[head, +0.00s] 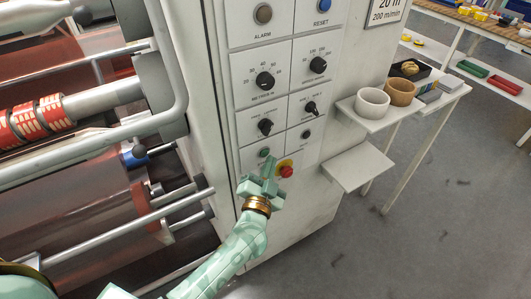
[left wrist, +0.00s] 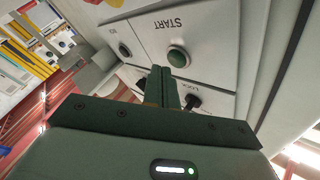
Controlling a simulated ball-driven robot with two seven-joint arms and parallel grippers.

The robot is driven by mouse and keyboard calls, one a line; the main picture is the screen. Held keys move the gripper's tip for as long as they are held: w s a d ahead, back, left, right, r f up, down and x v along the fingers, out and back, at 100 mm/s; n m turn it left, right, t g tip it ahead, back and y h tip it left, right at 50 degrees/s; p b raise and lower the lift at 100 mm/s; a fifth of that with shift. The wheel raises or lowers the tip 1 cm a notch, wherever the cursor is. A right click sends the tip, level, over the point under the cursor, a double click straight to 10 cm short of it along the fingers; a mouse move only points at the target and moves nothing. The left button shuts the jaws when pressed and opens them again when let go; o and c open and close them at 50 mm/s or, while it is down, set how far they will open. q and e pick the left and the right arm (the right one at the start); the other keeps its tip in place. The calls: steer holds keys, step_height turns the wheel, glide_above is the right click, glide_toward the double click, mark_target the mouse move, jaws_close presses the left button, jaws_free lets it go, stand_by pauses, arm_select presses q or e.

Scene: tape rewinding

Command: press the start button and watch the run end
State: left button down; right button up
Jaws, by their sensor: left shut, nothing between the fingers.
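The start button is a round green button (head: 264,153) low on the white control panel (head: 247,112). In the left wrist view the green button (left wrist: 178,57) sits in a metal ring beside the word START, which appears upside down. My left gripper (head: 268,163) is in front of the panel's lower part, just below the button. Its fingers (left wrist: 162,72) are shut together and empty, with their tips close to the button's edge. I cannot tell whether they touch it. My right gripper is not in view.
A red stop button (head: 286,171) on a yellow base is just right of my left gripper. Black knobs (head: 265,81) sit above. Rollers and a striped roll (head: 45,112) are at left. White shelves (head: 357,167) with pots (head: 371,103) stand at right. Grey floor (head: 440,185) is open there.

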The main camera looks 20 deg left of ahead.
arm_select(q)
steer(key=shift+w+a, duration=0.15)
steer(key=shift+a, duration=0.05)
steer(key=shift+w+a, duration=0.25)
steer(key=shift+a, duration=0.05)
stand_by(0.7)
steer(key=shift+p, duration=0.3)
steer(key=shift+s+d+p, duration=0.35)
steer(key=shift+s+d, duration=0.2)
steer(key=shift+d, duration=0.1)
steer(key=s+d, duration=0.1)
steer(key=d, duration=0.1)
steer(key=s+d+p, duration=0.1)
steer(key=s+d, duration=0.1)
stand_by(0.4)
stand_by(0.5)
